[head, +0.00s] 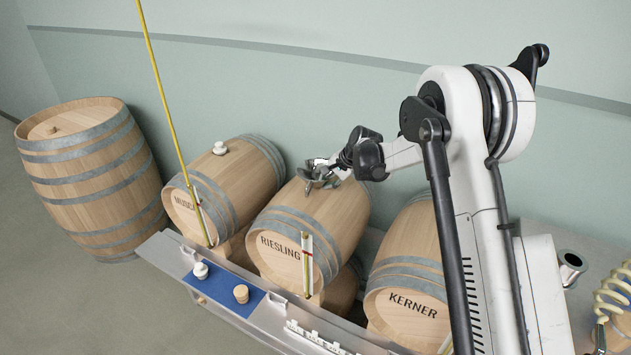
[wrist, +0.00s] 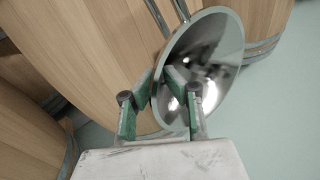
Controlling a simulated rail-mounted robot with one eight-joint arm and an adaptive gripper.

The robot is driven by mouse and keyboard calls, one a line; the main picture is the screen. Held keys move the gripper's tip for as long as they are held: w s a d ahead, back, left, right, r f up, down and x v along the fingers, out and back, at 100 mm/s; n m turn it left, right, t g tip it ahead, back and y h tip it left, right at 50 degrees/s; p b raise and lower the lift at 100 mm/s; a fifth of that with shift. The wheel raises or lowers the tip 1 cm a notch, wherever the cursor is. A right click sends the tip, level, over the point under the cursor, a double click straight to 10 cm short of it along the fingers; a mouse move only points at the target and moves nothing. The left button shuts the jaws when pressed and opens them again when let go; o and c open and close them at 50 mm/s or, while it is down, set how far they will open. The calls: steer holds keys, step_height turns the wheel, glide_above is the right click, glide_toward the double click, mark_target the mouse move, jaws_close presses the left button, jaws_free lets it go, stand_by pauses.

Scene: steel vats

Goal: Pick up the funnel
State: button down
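The funnel is a shiny steel cone. In the wrist view the funnel (wrist: 222,38) is large and close, its mouth tilted toward the camera. My gripper (wrist: 158,76) has its green-padded fingertips close together at the funnel's left rim. The left finger is outside the rim and the right finger is over the inside of the cone. Whether both pads touch the wall cannot be told. In the head view the funnel (head: 312,178) is at the top of the RIESLING barrel, with my gripper (head: 335,168) at its right side. Whether it rests on the wood is unclear.
The RIESLING barrel (head: 300,225) stands between the MUSCAT-side barrel (head: 235,180) and the KERNER barrel (head: 405,285). A yellow rod (head: 165,95) rises at the left. A blue mat (head: 222,290) on the front ledge holds two stoppers. The wall is close behind.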

steer(key=shift+r, duration=0.1)
step_height(320, 180, up, 10)
steer(key=shift+f+b, duration=0.1)
steer(key=shift+b, duration=0.8)
